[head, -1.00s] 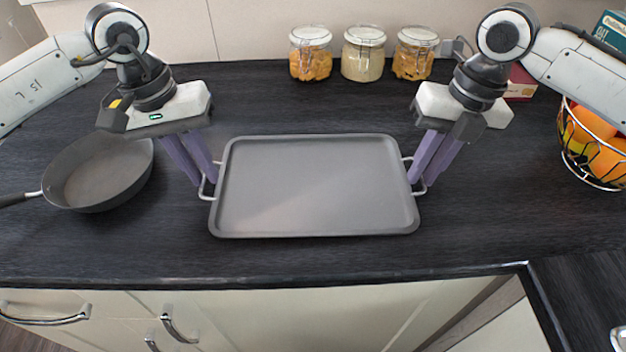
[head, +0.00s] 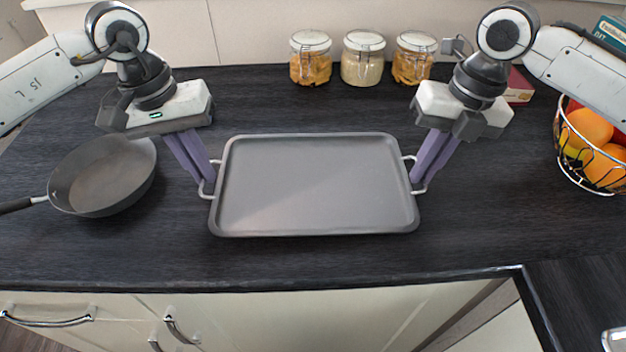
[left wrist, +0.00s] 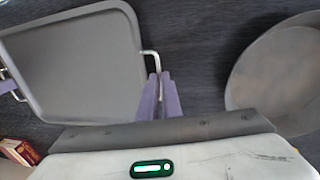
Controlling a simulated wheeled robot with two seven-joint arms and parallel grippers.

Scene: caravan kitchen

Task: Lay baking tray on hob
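The grey rectangular baking tray (head: 315,185) lies level between my two grippers in the head view, a wire handle at each short end. My left gripper (head: 205,180) is shut on its left handle. That handle (left wrist: 152,62) shows between the closely spaced purple fingers (left wrist: 159,85) in the left wrist view. My right gripper (head: 418,182) is shut on its right handle. The tray is over the black worktop (head: 330,260); I cannot tell how much gap, if any, is under it. No hob is recognisable in view.
A dark frying pan (head: 105,178) stands left of my left gripper. Several items line the back: glass jars (head: 362,60) and a red box (head: 519,85). A wire fruit basket (head: 590,150) is at the right. Drawers with handles (head: 48,321) are below the front edge.

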